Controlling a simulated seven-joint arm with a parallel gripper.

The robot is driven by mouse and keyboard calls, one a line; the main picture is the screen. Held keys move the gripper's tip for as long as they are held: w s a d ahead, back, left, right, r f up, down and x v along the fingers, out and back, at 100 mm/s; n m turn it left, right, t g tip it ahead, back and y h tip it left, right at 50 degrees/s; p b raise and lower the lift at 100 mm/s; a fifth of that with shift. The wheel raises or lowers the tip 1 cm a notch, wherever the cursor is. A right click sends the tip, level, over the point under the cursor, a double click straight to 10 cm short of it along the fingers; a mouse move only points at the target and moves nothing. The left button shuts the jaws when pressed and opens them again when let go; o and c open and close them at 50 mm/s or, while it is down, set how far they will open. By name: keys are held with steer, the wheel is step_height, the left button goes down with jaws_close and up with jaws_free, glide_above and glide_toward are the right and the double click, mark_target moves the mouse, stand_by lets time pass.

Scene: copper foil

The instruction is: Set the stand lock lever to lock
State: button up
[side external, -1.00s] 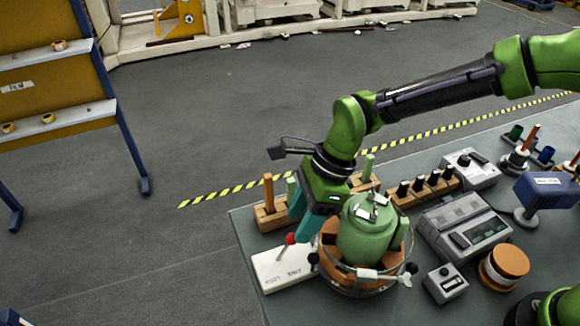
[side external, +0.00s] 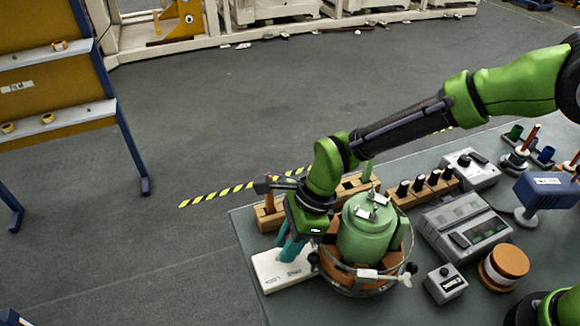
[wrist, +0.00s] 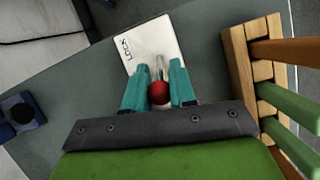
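The stand lock lever is a thin rod with a red ball knob (wrist: 159,93) on a white plate (wrist: 152,45). In the wrist view the knob sits between my two teal fingers, and the rod runs on past it toward the plate. My gripper (wrist: 159,80) has its fingers apart, one on each side of the lever; I cannot tell whether they touch it. In the side view the gripper (side external: 289,248) points down over the plate (side external: 272,268) and hides the knob. Lettering shows on the plate, with LOCK partly readable.
A green pot (side external: 362,238) in a round stand is close on the right of my gripper. A wooden rack (wrist: 240,62) with coloured sticks stands beside it. Grey instruments (side external: 468,235) lie farther right. The table edge is just left of the plate.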

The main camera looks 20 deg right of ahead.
jaws_close()
steer(key=shift+a+r, duration=0.1)
steer(key=h, duration=0.1)
steer(key=a+h, duration=0.1)
steer(key=shift+a+r+h, duration=0.1)
steer(key=shift+r+h, duration=0.05)
steer(key=shift+h, duration=0.25)
steer(key=a+h, duration=0.1)
steer(key=h, duration=0.1)
steer(key=shift+a+h, duration=0.1)
steer(key=shift+h, duration=0.3)
steer(key=shift+a+f+h, duration=0.1)
steer(key=shift+a+h, duration=0.35)
steer(key=shift+h, duration=0.65)
steer(key=shift+a+f+h, duration=0.1)
steer(key=shift+a+h, duration=0.3)
steer(key=shift+h, duration=0.7)
steer(key=shift+a+f+h, duration=0.15)
steer(key=shift+a+h, duration=0.1)
steer(key=shift+h, duration=0.45)
steer(key=o, duration=0.7)
jaws_free()
steer(key=shift+d+r+y, duration=0.15)
steer(key=shift+r+y, duration=0.05)
steer(key=shift+y, duration=0.2)
